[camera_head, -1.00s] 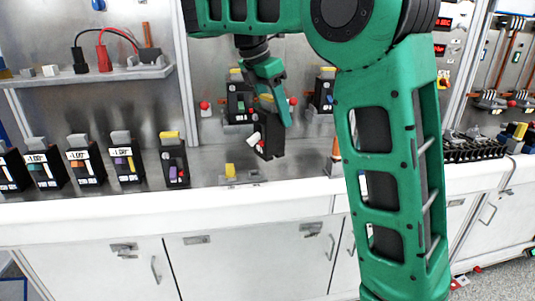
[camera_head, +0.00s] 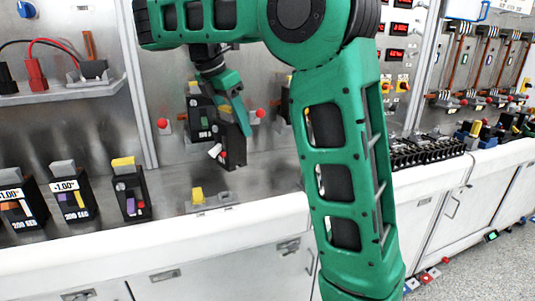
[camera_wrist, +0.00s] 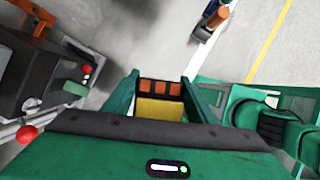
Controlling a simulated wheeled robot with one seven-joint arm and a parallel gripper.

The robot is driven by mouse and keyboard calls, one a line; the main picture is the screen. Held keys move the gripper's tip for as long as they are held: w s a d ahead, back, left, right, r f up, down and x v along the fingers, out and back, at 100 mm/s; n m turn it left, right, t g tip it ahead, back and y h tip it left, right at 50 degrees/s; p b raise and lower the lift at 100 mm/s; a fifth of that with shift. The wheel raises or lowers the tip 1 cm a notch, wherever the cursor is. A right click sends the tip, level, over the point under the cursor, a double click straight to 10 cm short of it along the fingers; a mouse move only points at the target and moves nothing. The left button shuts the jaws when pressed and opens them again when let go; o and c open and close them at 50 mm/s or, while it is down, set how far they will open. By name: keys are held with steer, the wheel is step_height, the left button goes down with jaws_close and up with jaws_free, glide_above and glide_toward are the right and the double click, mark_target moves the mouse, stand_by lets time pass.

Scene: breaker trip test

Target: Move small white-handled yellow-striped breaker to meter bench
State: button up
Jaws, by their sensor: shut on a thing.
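My gripper (camera_head: 232,112) is shut on a black breaker (camera_head: 233,150) with a white handle, held in the air in front of the steel back panel. In the wrist view the breaker's end (camera_wrist: 160,108), yellow with orange-brown squares, lies between my two fingers; its stripe is not clear in the head view. Its lower end hangs above and right of a small grey stand with a yellow block (camera_head: 212,201), apart from it. I cannot tell which surface is the meter bench; a panel with red digital displays (camera_head: 400,30) stands at right.
Several black breakers, including a yellow-handled one (camera_head: 131,188), stand on the counter at left. Another black breaker (camera_head: 199,112) is behind the held one. A row of black blocks (camera_head: 425,150) lies on the right counter. A shelf (camera_head: 100,91) juts out at upper left.

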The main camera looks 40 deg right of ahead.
steer(key=s+d+f, duration=0.3)
steer(key=d+f, duration=0.6)
steer(key=f, duration=0.1)
steer(key=shift+s+d, duration=0.2)
steer(key=shift+d, duration=0.1)
stand_by(0.7)
steer(key=o, duration=1.5)
steer(key=shift+v, duration=6.05)
